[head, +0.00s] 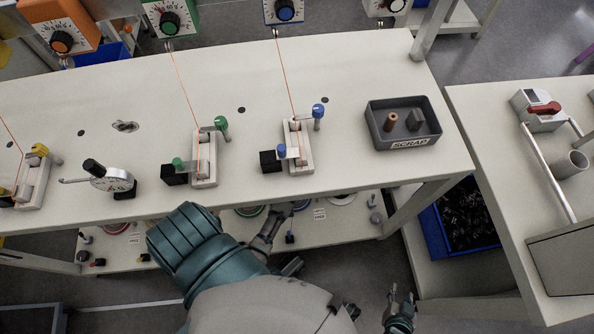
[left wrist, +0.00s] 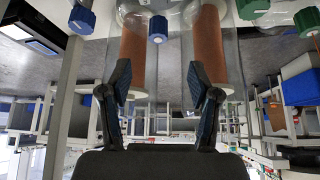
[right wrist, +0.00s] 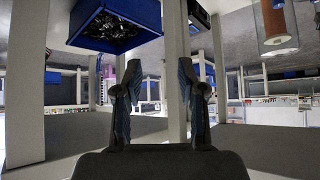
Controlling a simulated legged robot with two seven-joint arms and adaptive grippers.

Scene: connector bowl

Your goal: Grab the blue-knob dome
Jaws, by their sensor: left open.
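In the left wrist view, a clear dome (left wrist: 132,12) encloses a copper-brown spool (left wrist: 131,55). A blue knob (left wrist: 157,28) hangs beside it. A second clear cover with a brown spool (left wrist: 208,48) is to its right. My left gripper (left wrist: 160,88) is open and empty, with the two spools in line with its fingers; I see no contact. In the head view the domes are not clearly visible under the table (head: 370,60). My right gripper (head: 398,308) is low at the lower right; the right wrist view shows it open and empty (right wrist: 160,75).
The table carries several clamp fixtures (head: 297,148), a dial gauge (head: 112,180) and a dark scrap tray (head: 402,124). The lower shelf (head: 330,228) is partly hidden by my arm. A blue bin (head: 430,235) stands below at right. A second table (head: 490,110) is at right.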

